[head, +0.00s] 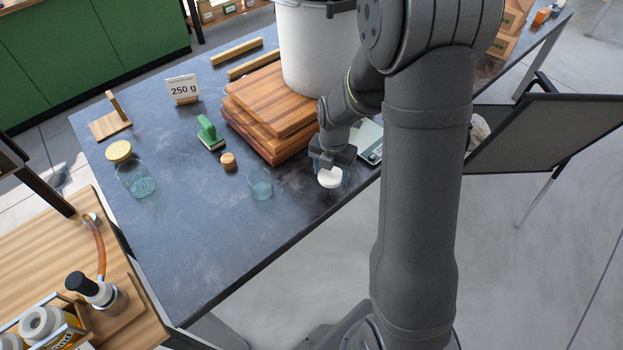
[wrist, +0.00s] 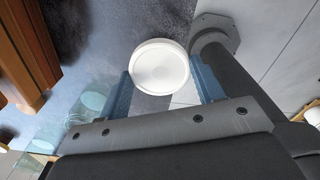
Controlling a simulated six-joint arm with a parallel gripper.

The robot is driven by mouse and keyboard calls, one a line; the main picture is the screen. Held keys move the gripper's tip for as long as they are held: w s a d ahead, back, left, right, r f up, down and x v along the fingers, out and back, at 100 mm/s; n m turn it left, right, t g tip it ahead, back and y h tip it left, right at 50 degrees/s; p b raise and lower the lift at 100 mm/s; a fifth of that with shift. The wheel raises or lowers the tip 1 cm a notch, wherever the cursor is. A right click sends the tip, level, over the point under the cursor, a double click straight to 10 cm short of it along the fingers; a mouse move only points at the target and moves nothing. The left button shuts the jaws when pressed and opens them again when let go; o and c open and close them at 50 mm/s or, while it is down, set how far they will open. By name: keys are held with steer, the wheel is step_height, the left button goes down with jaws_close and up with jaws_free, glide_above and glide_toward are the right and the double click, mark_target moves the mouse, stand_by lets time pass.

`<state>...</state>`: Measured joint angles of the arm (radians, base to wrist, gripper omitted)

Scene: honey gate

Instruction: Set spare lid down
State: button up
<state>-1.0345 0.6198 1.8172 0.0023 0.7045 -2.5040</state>
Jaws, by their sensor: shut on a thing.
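The spare lid (head: 330,177) is a round white disc. In the head view it hangs at the end of my gripper (head: 330,168), near the front right edge of the dark table (head: 215,255). In the wrist view the lid (wrist: 160,66) sits between the two bluish fingers of my gripper (wrist: 162,84), which is shut on it. The lid appears to be above the table top, but the exact gap cannot be told.
A glass jar (head: 261,184) stands left of the gripper, with a cork (head: 229,161) beyond it. Stacked wooden boards (head: 270,110) carry a white bucket (head: 310,50) behind. A scale (head: 369,142) lies to the right. The table's front left is clear.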

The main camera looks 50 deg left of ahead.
mark_target(315, 189)
steer(key=s+a+f, duration=0.1)
steer(key=a, duration=0.1)
steer(key=s+a+f, duration=0.1)
steer(key=shift+s+a+f, duration=0.15)
steer(key=shift+a+f, duration=0.2)
steer(key=shift+a, duration=0.05)
steer(key=shift+f, duration=2)
steer(key=shift+f, duration=0.15)
steer(key=o, duration=1.2)
step_height(315, 189, up, 12)
steer(key=shift+r, duration=0.2)
